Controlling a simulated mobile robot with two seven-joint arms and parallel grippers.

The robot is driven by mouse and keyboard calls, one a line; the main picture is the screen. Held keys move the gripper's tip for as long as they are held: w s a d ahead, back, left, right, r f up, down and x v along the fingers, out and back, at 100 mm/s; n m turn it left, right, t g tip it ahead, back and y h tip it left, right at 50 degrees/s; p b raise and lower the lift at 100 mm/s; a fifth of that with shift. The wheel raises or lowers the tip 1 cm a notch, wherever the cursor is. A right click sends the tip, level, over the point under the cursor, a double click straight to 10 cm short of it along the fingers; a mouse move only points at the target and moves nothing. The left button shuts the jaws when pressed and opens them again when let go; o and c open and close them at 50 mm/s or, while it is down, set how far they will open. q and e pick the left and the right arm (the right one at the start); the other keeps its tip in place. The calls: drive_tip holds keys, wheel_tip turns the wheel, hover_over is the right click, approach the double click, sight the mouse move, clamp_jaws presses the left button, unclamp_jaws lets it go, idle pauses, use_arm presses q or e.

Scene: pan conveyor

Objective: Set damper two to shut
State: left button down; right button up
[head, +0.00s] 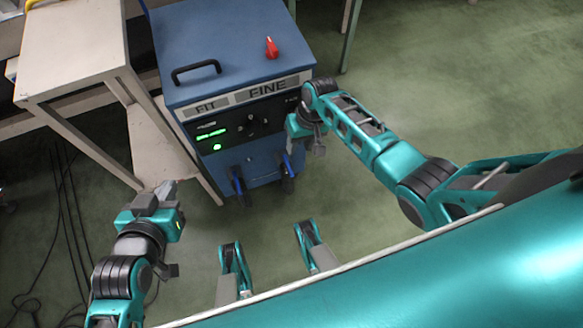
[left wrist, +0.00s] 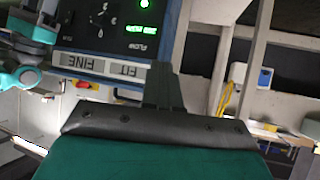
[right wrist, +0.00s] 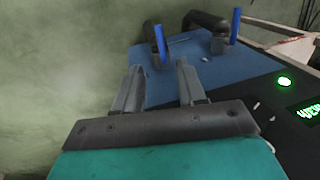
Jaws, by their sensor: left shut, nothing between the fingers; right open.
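A blue cabinet (head: 225,45) stands ahead, with two black pipe fittings low on its front, each bearing a blue lever. In the head view the left lever (head: 238,186) and right lever (head: 288,165) point roughly the same way. The right wrist view shows a nearer lever (right wrist: 159,42) and a farther lever (right wrist: 235,25). I cannot read any damper number. My right gripper (right wrist: 158,76) is open and empty, its fingers short of the nearer fitting; the head view partly hides them. My left gripper (head: 167,189) is shut and empty, left of the cabinet's lower front.
The cabinet's panel has knobs and a green display (head: 211,134). A red object (head: 271,47) and black handle (head: 196,70) are on top. A beige table (head: 75,50) stands left. Cables (head: 62,215) lie on the floor. Open green floor (head: 450,70) lies right.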

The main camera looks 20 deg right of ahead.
drive_tip(key=b, duration=0.4)
hover_over(290, 169)
drive_tip(key=d, duration=0.2)
wheel_tip(290, 169, down, 7)
drive_tip(key=f+b, duration=0.1)
drive_tip(key=a+f+b, duration=0.1)
drive_tip(key=f, duration=0.1)
drive_tip(key=f+b, duration=0.1)
drive_tip(key=f, duration=0.1)
drive_tip(key=shift+a, duration=0.25)
use_arm(q)
drive_tip(key=f, duration=0.1)
drive_tip(key=d+f, duration=0.1)
drive_tip(key=f, duration=0.2)
drive_tip(key=shift+w+d+f, duration=0.15)
drive_tip(key=shift+d+f, duration=0.25)
drive_tip(key=shift+h, duration=0.3)
drive_tip(key=shift+w+a, duration=0.1)
drive_tip(key=shift+a, duration=0.05)
use_arm(e)
drive_tip(key=shift+s, duration=0.1)
clamp_jaws()
